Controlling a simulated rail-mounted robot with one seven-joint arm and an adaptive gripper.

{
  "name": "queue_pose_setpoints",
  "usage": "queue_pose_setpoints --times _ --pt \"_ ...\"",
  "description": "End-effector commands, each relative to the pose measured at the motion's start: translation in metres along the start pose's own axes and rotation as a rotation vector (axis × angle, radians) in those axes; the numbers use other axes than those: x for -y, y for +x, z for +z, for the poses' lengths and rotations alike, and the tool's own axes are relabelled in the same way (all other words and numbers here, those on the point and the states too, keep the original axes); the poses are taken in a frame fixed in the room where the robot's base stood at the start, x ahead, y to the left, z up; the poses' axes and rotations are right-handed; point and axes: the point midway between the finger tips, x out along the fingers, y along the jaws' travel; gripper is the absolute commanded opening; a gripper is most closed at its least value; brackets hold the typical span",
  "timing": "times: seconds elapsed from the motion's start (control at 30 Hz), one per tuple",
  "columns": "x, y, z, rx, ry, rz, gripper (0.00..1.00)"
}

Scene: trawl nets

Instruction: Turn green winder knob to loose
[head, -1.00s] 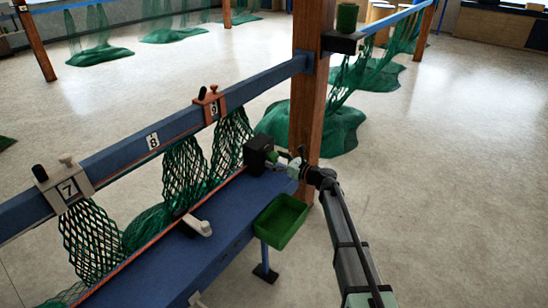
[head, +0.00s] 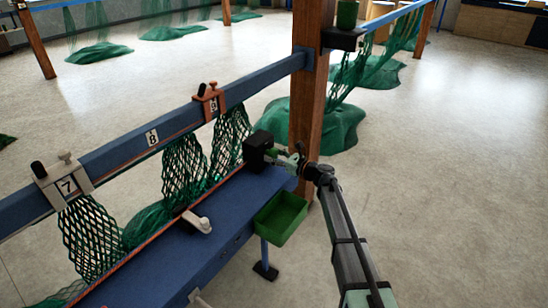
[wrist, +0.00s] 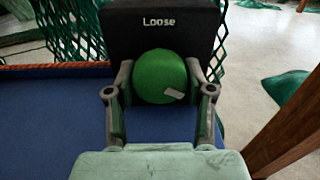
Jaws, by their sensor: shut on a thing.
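The green winder knob (wrist: 158,77) sits on the front of a black winder box (wrist: 160,38) lettered "Loose" along its top in the wrist view. A small pale mark lies at the knob's lower right. My gripper (wrist: 160,88) is shut on the knob, one finger at its left side and one at its right. In the head view the black box (head: 258,147) stands at the far right end of the blue bench, and my gripper (head: 283,157) reaches it from the right. The knob is small there and mostly hidden by my fingers.
A wooden post (head: 309,110) stands close behind my wrist. A green tray (head: 280,220) hangs at the blue bench's (head: 200,262) front edge below my arm. Green nets (head: 185,168) hang from the blue rail (head: 120,149). Open floor lies to the right.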

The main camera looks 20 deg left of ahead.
Motion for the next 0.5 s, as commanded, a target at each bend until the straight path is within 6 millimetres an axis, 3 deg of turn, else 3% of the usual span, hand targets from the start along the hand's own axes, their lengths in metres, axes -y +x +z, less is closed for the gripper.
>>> queue_pose_setpoints --times 0.5 --pt "0.0007 0.0012 -0.0073 0.003 -0.360 0.000 0.18"
